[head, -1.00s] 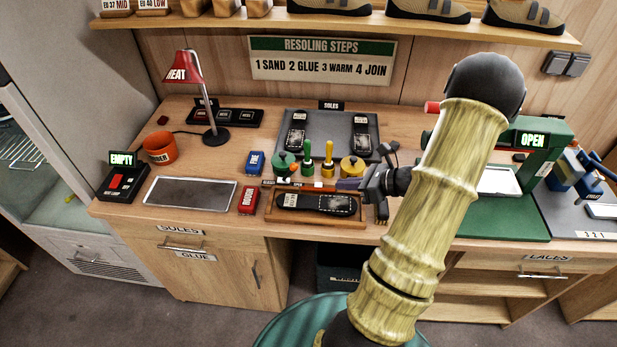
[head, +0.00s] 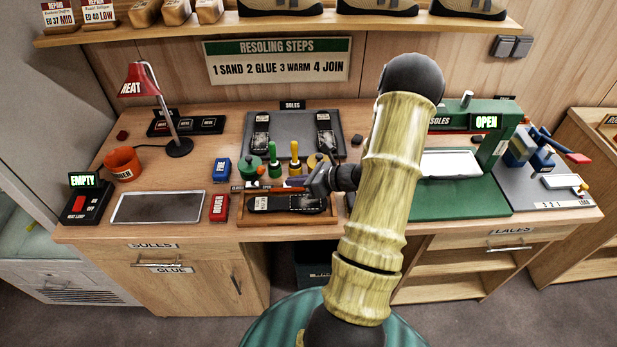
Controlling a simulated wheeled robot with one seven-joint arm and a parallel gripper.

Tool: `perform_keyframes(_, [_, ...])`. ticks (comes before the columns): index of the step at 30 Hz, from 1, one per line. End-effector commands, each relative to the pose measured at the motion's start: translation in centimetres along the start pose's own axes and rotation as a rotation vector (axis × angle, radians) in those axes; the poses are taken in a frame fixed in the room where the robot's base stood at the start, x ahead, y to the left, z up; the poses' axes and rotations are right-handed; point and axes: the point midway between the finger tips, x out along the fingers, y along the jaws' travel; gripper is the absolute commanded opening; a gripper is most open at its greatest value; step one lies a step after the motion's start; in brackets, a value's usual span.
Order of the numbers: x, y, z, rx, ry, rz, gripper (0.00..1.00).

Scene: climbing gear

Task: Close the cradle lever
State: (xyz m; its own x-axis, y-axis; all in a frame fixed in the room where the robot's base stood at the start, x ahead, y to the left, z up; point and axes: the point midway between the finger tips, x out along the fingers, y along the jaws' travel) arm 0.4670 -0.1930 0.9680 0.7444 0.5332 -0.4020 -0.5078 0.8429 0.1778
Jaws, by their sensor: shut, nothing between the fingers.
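No label in view names the cradle lever. A green press (head: 508,140) with a lit OPEN sign (head: 486,122) stands at the right of the bench, with a pale plate (head: 450,163) on its green base (head: 470,199). Right of it is a blue clamp-like device (head: 540,158) with a red-tipped handle (head: 578,158) sticking out to the right; this may be the cradle with its lever. My gripper (head: 293,184) is shut and empty, pointing left near the wooden tray's back edge, far left of both. My arm hides the press's left part.
A wooden tray (head: 270,217) holds a dark sole (head: 290,203). Several glue pots and brushes (head: 274,162) stand behind it. A red lamp (head: 138,80), an orange cup (head: 122,163) and a dark mat (head: 160,207) are at left. A shelf of shoes (head: 280,22) hangs above.

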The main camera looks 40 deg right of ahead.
Motion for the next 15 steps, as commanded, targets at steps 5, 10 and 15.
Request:
perform_keyframes(5, [3.2,0.1,0.2,0.000,0.001,0.004,0.00])
perform_keyframes(10, [4.8,0.1,2.3,-0.002,0.001,0.002,0.00])
perform_keyframes(15, [5.6,0.0,2.9,-0.001,0.001,0.000,0.00])
